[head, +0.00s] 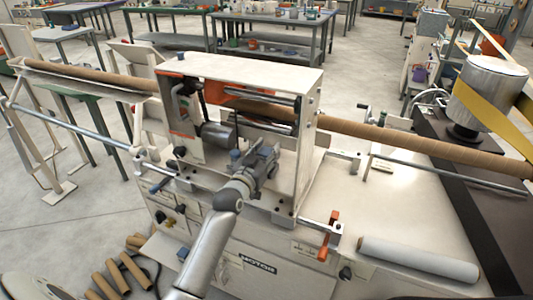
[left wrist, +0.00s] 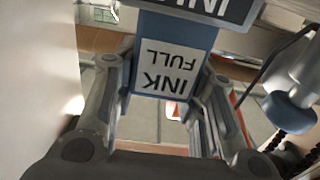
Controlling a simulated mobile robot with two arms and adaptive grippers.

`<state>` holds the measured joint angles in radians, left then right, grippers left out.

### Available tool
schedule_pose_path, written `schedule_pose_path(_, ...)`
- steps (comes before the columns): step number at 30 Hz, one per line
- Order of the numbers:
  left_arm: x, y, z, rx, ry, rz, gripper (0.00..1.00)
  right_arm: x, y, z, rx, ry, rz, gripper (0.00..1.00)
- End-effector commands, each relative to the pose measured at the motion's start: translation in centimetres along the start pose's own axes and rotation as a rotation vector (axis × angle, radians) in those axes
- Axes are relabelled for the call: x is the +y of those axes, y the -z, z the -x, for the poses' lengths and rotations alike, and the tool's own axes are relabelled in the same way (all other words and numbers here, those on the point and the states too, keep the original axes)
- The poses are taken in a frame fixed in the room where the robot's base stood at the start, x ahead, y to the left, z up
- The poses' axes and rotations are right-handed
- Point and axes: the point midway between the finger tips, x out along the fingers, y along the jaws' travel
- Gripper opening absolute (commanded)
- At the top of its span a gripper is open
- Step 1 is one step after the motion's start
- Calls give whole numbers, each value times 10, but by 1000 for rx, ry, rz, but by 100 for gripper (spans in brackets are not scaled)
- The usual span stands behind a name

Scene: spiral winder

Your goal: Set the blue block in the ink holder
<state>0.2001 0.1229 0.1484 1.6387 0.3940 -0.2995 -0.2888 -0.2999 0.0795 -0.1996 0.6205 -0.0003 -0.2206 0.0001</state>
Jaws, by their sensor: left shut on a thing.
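The blue block (left wrist: 146,82) carries a white "INK FULL" label, upside down in the left wrist view. My left gripper (left wrist: 163,92) is shut on it, with one finger at each side. A dark plate with partly cut-off "INK" lettering (left wrist: 228,8) shows at the top edge of that view, just beyond the block; it may be the ink holder. I cannot tell whether the block touches it. In the head view my left gripper (head: 264,160) is in front of the winder's frame opening, and I cannot clearly make out the block there. My right gripper is not in view.
The cream winder frame (head: 302,150) stands close around my left gripper. A long brown tube (head: 415,146) runs through the machine. A blue knob (left wrist: 288,112) is near the gripper. A grey roll (head: 420,260) lies on the machine bed; brown tubes (head: 119,280) are at lower left.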

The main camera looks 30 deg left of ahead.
Motion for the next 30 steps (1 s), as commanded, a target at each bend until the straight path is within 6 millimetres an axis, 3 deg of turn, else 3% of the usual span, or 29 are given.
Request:
schedule_pose_path(15,0,-15,0,4,0,-1,12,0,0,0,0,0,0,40)
schedule_pose_path(16,0,-14,0,3,0,0,42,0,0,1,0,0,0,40)
schedule_pose_path(20,0,-14,0,3,0,0,59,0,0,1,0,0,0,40)
schedule_pose_path(30,0,-12,0,3,0,0,60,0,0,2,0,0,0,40)
